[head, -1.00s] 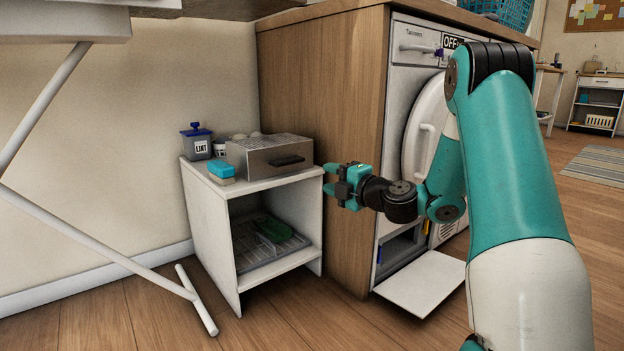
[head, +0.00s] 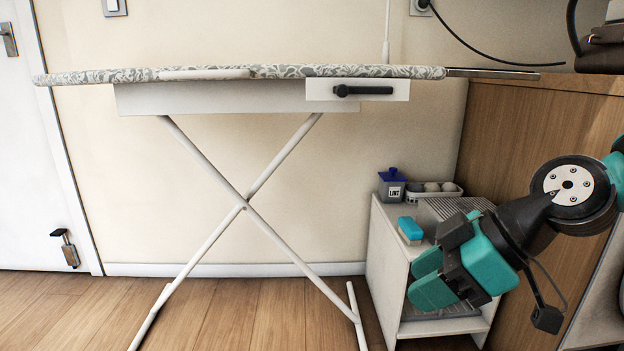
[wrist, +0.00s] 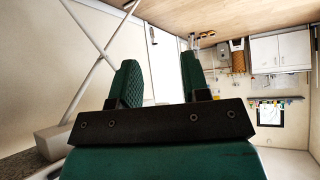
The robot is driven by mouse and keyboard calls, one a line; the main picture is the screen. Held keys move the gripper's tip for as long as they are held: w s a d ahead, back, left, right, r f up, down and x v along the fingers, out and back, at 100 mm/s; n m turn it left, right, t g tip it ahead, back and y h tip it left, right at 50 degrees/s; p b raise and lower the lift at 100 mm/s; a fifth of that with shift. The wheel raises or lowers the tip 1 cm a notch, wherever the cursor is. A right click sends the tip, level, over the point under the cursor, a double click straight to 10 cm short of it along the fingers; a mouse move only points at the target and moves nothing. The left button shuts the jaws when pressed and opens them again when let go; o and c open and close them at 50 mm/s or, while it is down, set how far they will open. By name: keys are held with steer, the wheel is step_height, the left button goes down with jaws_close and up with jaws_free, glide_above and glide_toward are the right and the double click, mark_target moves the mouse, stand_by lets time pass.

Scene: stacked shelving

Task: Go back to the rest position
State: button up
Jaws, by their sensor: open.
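My gripper (head: 428,278) is in the lower right of the head view, in front of the small white shelf unit (head: 378,262), and hides part of it. Its teal fingers are apart with nothing between them. In the wrist view the two green fingers (wrist: 158,82) also stand apart and empty, with the room beyond them. My arm comes in from the right edge of the head view.
An ironing board (head: 240,72) with a white drawer (head: 358,89) stands on crossed white legs at left and centre. A wooden counter (head: 525,130) stands at right.

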steer(key=s+r+m+g+h+p, duration=0.35)
steer(key=s+r+m+p, duration=0.45)
steer(key=s, duration=0.5)
step_height(320, 180, up, 37)
steer(key=w+n+p, duration=0.1)
steer(key=p, duration=3.5)
steer(key=shift+d+r, duration=0.15)
steer(key=shift+d, duration=0.05)
